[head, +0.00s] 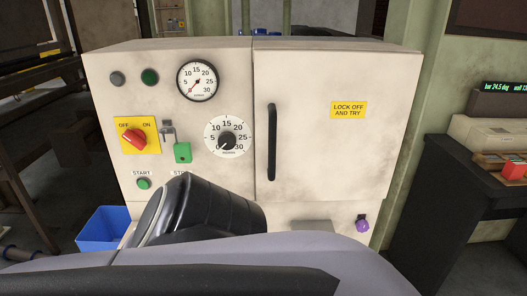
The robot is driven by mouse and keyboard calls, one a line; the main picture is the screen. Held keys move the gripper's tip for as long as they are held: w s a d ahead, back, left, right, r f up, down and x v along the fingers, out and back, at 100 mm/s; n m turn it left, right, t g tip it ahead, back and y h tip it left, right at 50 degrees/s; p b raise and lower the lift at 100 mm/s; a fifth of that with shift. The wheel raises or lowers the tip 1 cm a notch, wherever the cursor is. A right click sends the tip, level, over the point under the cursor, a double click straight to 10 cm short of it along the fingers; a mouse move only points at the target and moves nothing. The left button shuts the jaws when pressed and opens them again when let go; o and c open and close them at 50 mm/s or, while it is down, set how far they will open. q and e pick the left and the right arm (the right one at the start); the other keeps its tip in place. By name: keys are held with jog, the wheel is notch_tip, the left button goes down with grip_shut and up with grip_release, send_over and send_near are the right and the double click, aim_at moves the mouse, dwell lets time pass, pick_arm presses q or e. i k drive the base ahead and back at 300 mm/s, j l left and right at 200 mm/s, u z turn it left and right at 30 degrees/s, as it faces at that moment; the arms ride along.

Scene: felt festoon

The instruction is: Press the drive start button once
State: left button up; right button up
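The start button (144,183) is a small round green button low on the left of the cream cabinet (290,60), under the label START. A label beginning "STO" is to its right, and what lies below that label is hidden by my arm. A dark, rounded part of my arm stands in front of the cabinet, just right of the start button and apart from it in the picture. A grey-lilac link of mine spans the bottom. No fingertips of either gripper show.
A red rotary switch (133,137) on a yellow OFF/ON plate, a green tag or padlock (182,152), a dial (227,139) and a gauge (197,80) are on the cabinet. A door handle (271,142) sticks out. A blue bin (103,230) stands lower left.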

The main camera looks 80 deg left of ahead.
aim_at(143, 184)
jog(key=u, duration=2.6)
